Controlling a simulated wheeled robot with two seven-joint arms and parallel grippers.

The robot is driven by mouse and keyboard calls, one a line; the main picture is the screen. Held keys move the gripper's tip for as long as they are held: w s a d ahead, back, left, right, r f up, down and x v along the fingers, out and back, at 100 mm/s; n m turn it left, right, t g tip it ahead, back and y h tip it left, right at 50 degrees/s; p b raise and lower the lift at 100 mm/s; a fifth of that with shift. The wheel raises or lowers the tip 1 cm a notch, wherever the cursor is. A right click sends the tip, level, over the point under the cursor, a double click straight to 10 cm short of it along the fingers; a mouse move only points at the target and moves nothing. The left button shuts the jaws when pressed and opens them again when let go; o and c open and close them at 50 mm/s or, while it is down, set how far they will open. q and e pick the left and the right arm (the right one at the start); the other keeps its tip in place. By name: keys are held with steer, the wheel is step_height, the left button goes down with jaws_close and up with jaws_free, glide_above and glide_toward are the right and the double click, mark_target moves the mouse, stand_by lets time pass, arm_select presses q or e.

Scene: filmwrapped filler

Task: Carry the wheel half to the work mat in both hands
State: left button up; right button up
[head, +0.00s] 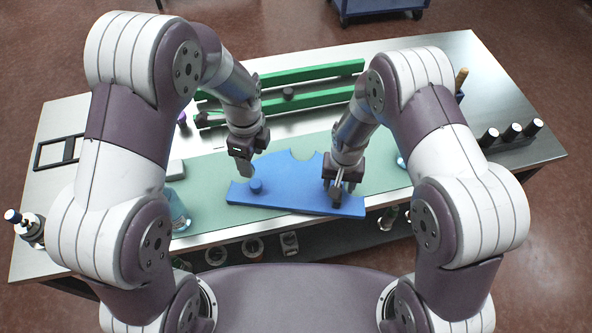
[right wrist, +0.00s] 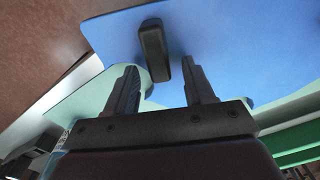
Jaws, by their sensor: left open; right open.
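The wheel half is a flat blue plate (head: 295,199) with a round notch in its far edge. In the head view it lies over the front of the green work mat (head: 208,187). My left gripper (head: 245,175) is open just beside and above this knob. My right gripper (head: 334,192) is open over the plate's right part. In the right wrist view a black handle (right wrist: 154,50) on the blue plate (right wrist: 225,45) shows between and beyond the open fingers (right wrist: 163,78). I cannot tell whether they touch it.
Green rails (head: 313,73) lie across the back of the bench. A black frame (head: 59,152) is at the left, and a blue bottle (head: 177,210) stands left of the plate. Several dark cylinders (head: 511,132) stand at the right. Rolls (head: 216,256) sit below the front edge.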

step_height(320, 180, up, 11)
steer(key=shift+r, duration=0.15)
stand_by(0.4)
